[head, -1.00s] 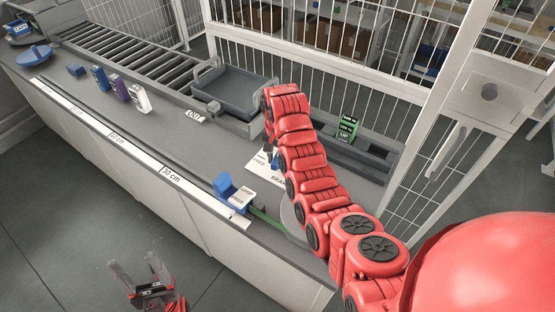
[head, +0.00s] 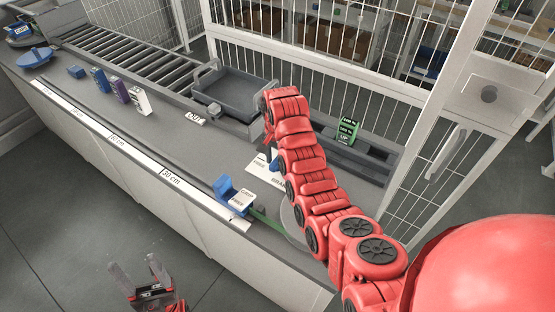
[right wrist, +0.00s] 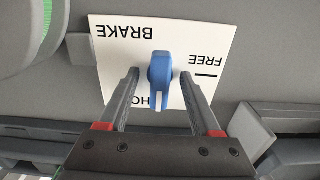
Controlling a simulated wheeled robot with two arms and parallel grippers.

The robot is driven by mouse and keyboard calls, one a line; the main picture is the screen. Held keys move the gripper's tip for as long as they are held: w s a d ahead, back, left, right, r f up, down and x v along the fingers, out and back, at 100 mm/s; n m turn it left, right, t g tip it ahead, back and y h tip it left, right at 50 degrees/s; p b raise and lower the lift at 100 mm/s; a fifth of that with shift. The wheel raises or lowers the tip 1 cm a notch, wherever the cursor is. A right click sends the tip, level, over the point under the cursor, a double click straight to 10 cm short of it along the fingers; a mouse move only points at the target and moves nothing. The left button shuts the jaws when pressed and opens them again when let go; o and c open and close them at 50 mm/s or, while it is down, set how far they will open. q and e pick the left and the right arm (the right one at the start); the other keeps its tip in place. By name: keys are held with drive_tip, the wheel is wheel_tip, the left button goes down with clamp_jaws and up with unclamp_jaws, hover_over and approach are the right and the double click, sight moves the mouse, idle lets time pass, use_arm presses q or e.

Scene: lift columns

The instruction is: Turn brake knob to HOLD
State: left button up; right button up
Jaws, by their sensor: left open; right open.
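The white brake card (right wrist: 110,62) lies on the counter with BRAKE, FREE and a partly covered HO... label; it also shows in the head view (head: 258,168). The blue knob (right wrist: 160,68) stands on the card. In the right wrist view its long side runs up and down, and its white-marked end lies beside the HO letters. My right gripper (right wrist: 160,74) is open, one finger on each side of the knob, with a visible gap on both sides. In the head view the red right arm hides most of it. My left gripper (head: 138,268) is open and empty, in front of the counter.
A blue holder with a card (head: 235,194) stands near the counter's front edge. A grey tray (head: 232,95) sits by the roller conveyor (head: 130,55). A green-labelled block (head: 347,131) is at the back, before the wire fence (head: 300,70). Several small blocks stand further left.

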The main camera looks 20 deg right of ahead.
sight(277, 160)
wheel_tip(277, 160, up, 9)
drive_tip(key=p, duration=0.9)
